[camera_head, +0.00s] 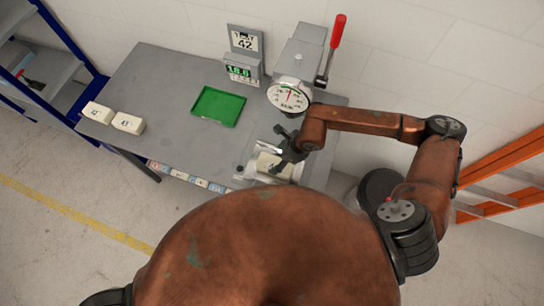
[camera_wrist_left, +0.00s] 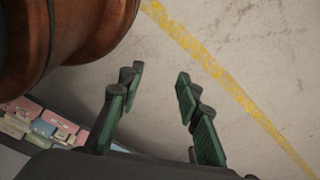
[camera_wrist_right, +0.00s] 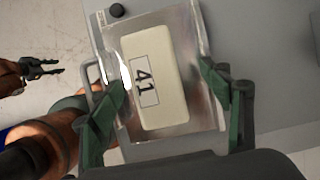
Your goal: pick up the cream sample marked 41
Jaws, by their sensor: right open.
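In the head view, the sample (camera_head: 268,165) is at the bench's front right, partly hidden by my right gripper (camera_head: 283,152). In the right wrist view my right gripper (camera_wrist_right: 163,78) is open, with one green finger on each side of the sample and holder. I cannot tell how high the fingers are above it. My left gripper (camera_wrist_left: 158,75) is open and empty, away from the sample, with floor behind it.
Two other cream samples, one (camera_head: 97,112) and another (camera_head: 128,123), lie at the bench's left end. A green tray (camera_head: 218,106) lies mid-bench. Behind stand a sign reading 42 (camera_head: 244,42) and a dial gauge (camera_head: 289,95) with a red-handled lever (camera_head: 336,33). Bare bench (camera_head: 165,85) lies left of the tray.

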